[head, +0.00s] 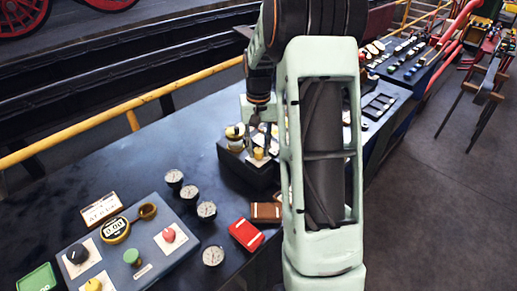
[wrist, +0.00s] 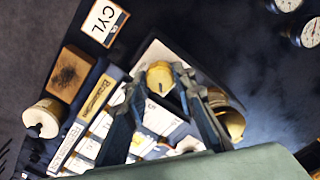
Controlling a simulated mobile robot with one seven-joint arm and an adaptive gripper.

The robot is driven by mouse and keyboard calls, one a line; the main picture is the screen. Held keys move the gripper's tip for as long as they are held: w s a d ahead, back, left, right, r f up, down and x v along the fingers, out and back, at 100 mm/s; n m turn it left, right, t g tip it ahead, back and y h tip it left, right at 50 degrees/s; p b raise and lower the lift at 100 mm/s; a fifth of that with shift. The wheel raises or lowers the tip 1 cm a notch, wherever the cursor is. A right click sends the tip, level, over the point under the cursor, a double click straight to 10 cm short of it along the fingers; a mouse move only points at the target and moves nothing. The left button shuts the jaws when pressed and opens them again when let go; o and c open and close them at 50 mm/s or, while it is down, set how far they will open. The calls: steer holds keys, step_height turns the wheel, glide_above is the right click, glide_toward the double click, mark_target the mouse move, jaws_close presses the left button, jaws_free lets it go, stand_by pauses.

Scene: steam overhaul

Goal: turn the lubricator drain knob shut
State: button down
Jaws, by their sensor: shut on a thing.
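A yellow knob (wrist: 160,78) sits on a pale plate in the wrist view. I take it to be the lubricator drain knob. In the head view a yellow knob (head: 258,154) shows on a dark block below my wrist. My gripper (wrist: 159,76) has one finger on each side of the knob and is shut on it. The knob's top shows between the fingertips; its lower part is hidden. In the head view my arm covers much of the block's right side, and the fingertips are too small to make out clearly.
Brass parts (wrist: 230,122) stand close right of the fingers in the wrist view. A brown block (wrist: 75,72), a cream jar (wrist: 43,118) and a CYL card (wrist: 104,21) lie left. Several gauges (head: 207,210) and a knob panel (head: 150,240) occupy the bench's near left.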

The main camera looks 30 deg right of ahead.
mark_target(258, 150)
steer(key=n, duration=0.4)
steer(key=shift+n, duration=0.3)
steer(key=n, duration=0.4)
steer(key=shift+w+r, duration=0.1)
steer(key=shift+n, duration=0.4)
steer(key=c, duration=1.6)
jaws_free()
step_height(258, 150, up, 12)
